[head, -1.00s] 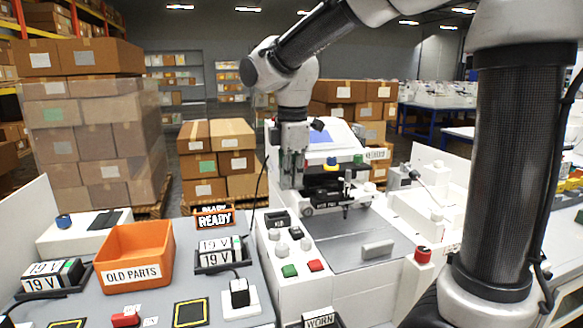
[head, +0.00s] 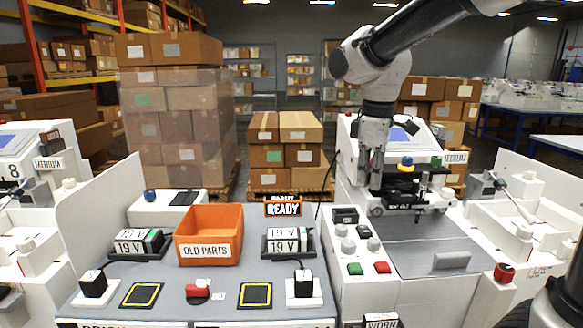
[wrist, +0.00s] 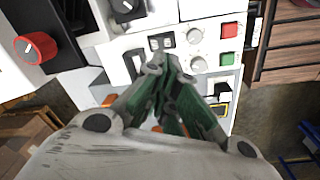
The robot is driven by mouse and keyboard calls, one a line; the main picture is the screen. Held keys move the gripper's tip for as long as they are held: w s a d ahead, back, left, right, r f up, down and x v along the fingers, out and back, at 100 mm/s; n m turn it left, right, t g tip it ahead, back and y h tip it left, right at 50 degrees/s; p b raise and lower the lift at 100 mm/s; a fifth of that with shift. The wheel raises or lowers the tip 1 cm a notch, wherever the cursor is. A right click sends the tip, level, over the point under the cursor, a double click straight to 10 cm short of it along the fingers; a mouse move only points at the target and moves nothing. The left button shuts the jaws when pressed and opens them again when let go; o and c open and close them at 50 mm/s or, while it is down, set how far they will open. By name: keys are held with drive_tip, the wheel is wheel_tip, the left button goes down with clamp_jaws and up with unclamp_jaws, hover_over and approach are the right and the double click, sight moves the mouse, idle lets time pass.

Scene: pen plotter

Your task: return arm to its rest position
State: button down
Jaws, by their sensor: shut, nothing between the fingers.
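My gripper (head: 372,184) hangs from my arm over the left side of the pen plotter (head: 435,240), in front of its raised back. Its fingers point down. In the wrist view my gripper (wrist: 172,120) is shut and empty, with its fingers together above the plotter's white control panel (wrist: 195,35). The plotter's dark pen carriage (head: 408,190) is just right of the gripper in the head view. I cannot tell whether the two touch.
Green (head: 355,269) and red (head: 382,267) buttons sit on the panel. A red knob (head: 504,272) stands at the plotter's right front. The orange OLD PARTS bin (head: 209,235) and a READY sign (head: 283,208) are on the left bench. Stacked boxes (head: 180,125) stand behind.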

drive_tip(key=s+d+m+t, duration=0.3)
drive_tip(key=s+d+m, duration=0.9)
drive_tip(key=s+d, duration=0.4)
drive_tip(key=shift+s+d+f+t, duration=0.25)
drive_tip(key=shift+s+f, duration=0.2)
drive_tip(key=shift+s, duration=0.65)
